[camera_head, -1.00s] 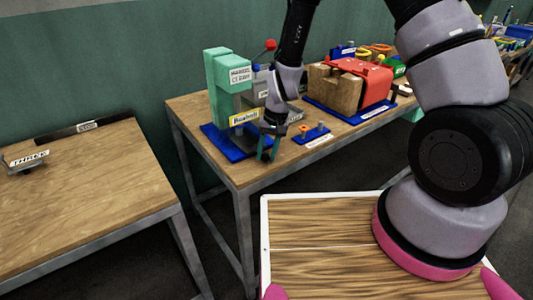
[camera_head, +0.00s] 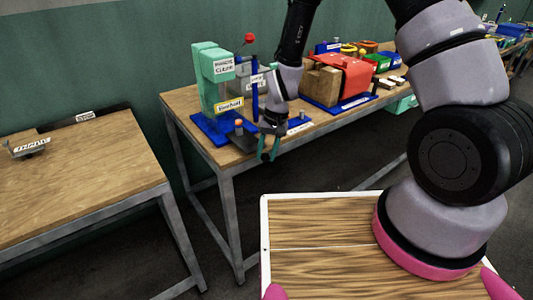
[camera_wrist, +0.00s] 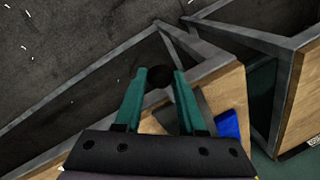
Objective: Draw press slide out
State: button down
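The press (camera_head: 208,78) is a mint-green C-frame on a blue base (camera_head: 206,128) at the left end of the long table. It has a red-balled lever (camera_head: 250,38). A small grey piece with an orange top (camera_head: 239,128) sits low at its front; I take this as the slide area, partly hidden. My gripper (camera_head: 268,152) points down just right of it, over the table's front edge, with teal fingers apart. In the wrist view a dark round shape (camera_wrist: 158,77) shows between the fingertips (camera_wrist: 160,73); I cannot tell whether they touch it. A grey bar (camera_wrist: 203,106) lies behind the right finger.
A blue fixture plate (camera_head: 299,124) stands close to the right of my gripper. A red and wooden machine (camera_head: 345,82) is farther right. A separate wooden table (camera_head: 75,175) stands at left, with a gap between. Dark floor (camera_head: 225,265) is open in front of the table.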

jog(key=c, duration=0.5)
grip_release()
notch_tip(320, 180, up, 11)
jog(key=d, duration=0.2)
jog(key=shift+f, duration=0.2)
jog(key=d+r+m+t, duration=0.1)
jog(key=d+r+t, duration=0.1)
jog(key=d+r, duration=0.5)
jog(key=d+r+m+t, duration=0.1)
jog(key=d+r, duration=0.2)
jog(key=r, duration=0.9)
jog(key=s+d+r+m+t, duration=0.2)
jog(key=s+d+r+t, duration=0.2)
jog(key=s+d+r, duration=0.6)
jog(key=v, duration=0.4)
jog(key=shift+s, duration=0.3)
